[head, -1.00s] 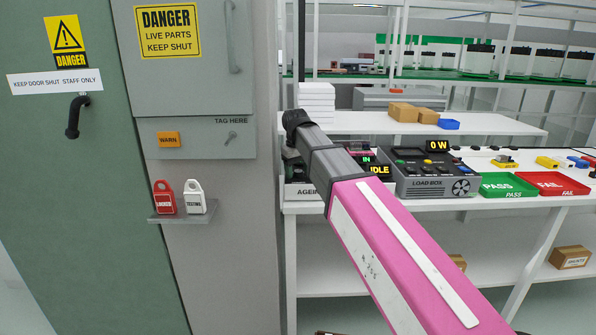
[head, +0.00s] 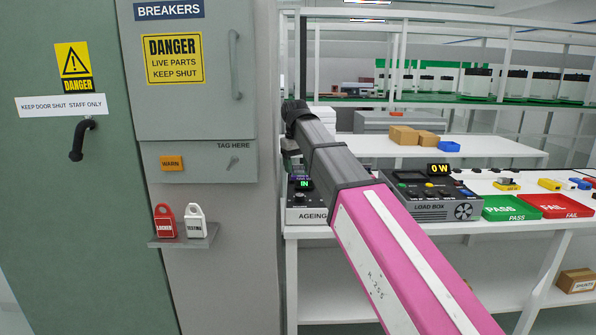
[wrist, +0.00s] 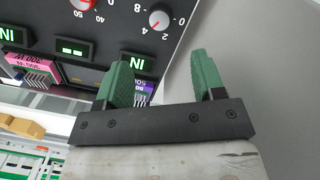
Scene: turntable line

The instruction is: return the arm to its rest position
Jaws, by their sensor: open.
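My pink and grey arm crosses the head view from the lower right toward the middle. My gripper (wrist: 163,80) shows in the wrist view with two green fingers spread apart and nothing between them. In the head view the gripper end (head: 290,150) is partly hidden at the tip of the arm, beside the grey cabinet. The ageing unit (head: 311,215) stands on the bench just below it. The unit's dark panel (wrist: 105,35), with knobs and lit IN displays, lies beyond the fingers in the wrist view.
The breaker cabinet (head: 190,70) stands left of the arm. A shelf (head: 183,242) on its pillar holds a red tag (head: 164,222) and a white tag (head: 195,220). On the bench are the load box (head: 428,195), a green PASS tray (head: 511,208) and a red FAIL tray (head: 553,205).

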